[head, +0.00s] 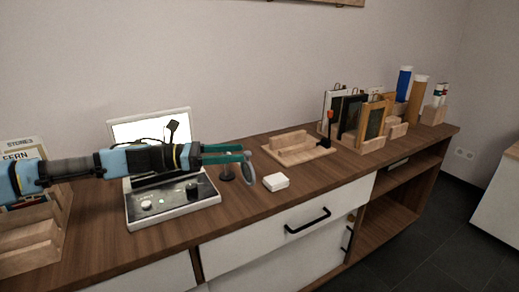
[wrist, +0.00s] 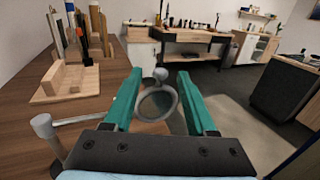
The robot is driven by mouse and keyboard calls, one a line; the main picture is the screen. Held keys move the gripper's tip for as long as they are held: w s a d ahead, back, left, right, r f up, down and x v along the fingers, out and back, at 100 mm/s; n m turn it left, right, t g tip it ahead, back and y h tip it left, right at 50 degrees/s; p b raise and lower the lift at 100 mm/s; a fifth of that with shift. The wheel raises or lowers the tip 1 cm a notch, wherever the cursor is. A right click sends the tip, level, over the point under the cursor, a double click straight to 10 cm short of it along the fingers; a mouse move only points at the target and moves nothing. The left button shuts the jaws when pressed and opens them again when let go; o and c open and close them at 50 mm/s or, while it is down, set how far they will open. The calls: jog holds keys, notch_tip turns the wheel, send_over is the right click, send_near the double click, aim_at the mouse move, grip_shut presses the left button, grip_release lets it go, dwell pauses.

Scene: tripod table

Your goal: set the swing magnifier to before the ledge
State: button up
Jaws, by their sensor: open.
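The swing magnifier shows in the head view as a grey ring (head: 249,174) just beyond my gripper's fingertips, with a dark round foot beside it. In the wrist view its round lens ring (wrist: 158,102) with a knob on top lies between the fingers, and a grey post with a side arm (wrist: 43,125) stands at the left. My gripper (head: 246,152) is open, its green fingers (wrist: 160,73) on either side of the ring; contact cannot be told. A wooden stepped block, possibly the ledge (head: 292,141), stands on the cabinet top to the right; it also shows in the wrist view (wrist: 72,80).
A small white box (head: 276,182) lies right of the magnifier. A white-framed panel device (head: 172,212) stands below my arm. Framed boards (head: 350,115) and tubes (head: 403,84) stand farther right. The wooden top between the white box and cabinet's right end is mostly clear in front.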

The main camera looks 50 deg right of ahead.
jog(key=p+x, duration=0.1)
jog(key=x, duration=0.6)
jog(key=shift+c, duration=0.4)
grip_shut()
dwell(0.9)
